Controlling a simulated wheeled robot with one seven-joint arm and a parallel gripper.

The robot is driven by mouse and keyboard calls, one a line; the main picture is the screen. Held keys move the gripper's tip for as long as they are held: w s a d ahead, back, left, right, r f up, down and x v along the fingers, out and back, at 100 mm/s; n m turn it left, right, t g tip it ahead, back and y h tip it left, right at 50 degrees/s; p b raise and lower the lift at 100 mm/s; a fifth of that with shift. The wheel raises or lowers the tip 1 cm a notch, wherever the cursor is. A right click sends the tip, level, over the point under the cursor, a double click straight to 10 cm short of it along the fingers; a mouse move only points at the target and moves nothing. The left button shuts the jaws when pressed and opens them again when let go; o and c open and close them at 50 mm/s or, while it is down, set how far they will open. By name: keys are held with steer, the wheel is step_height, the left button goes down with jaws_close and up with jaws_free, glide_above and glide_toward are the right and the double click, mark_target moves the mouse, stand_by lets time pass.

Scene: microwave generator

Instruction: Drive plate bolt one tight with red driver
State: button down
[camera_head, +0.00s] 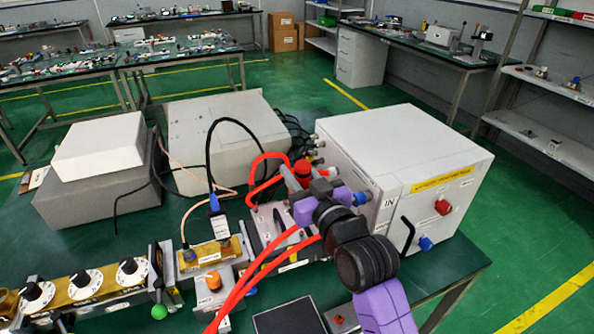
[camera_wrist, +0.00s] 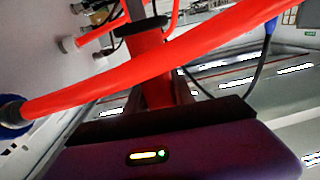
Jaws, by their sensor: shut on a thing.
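My gripper (camera_head: 306,184) is over the middle of the bench, close to the left side of the large white box. It is shut on a red upright thing that looks like the red driver (camera_head: 302,168). In the wrist view the driver (camera_wrist: 148,50) stands between the dark fingers, with a dark band near its top. A pale metal plate (camera_head: 266,222) with small number marks lies just left of my gripper. My arm and the red hoses cover part of it. I cannot make out bolt one or the driver's tip.
The white box (camera_head: 350,140) with red and blue knobs stands right of my gripper. Red hoses (camera_head: 262,270) cross in front of my arm; one crosses the wrist view. A black cable (camera_head: 208,150) arches at left. A dial unit (camera_head: 85,285) and grey boxes (camera_head: 95,185) fill the left.

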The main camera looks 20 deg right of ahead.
steer(key=shift+f+b, duration=1.05)
steer(key=shift+f, duration=0.4)
steer(key=shift+f+b, duration=0.65)
steer(key=shift+f, duration=0.5)
stand_by(2.6)
steer(key=shift+r, duration=0.15)
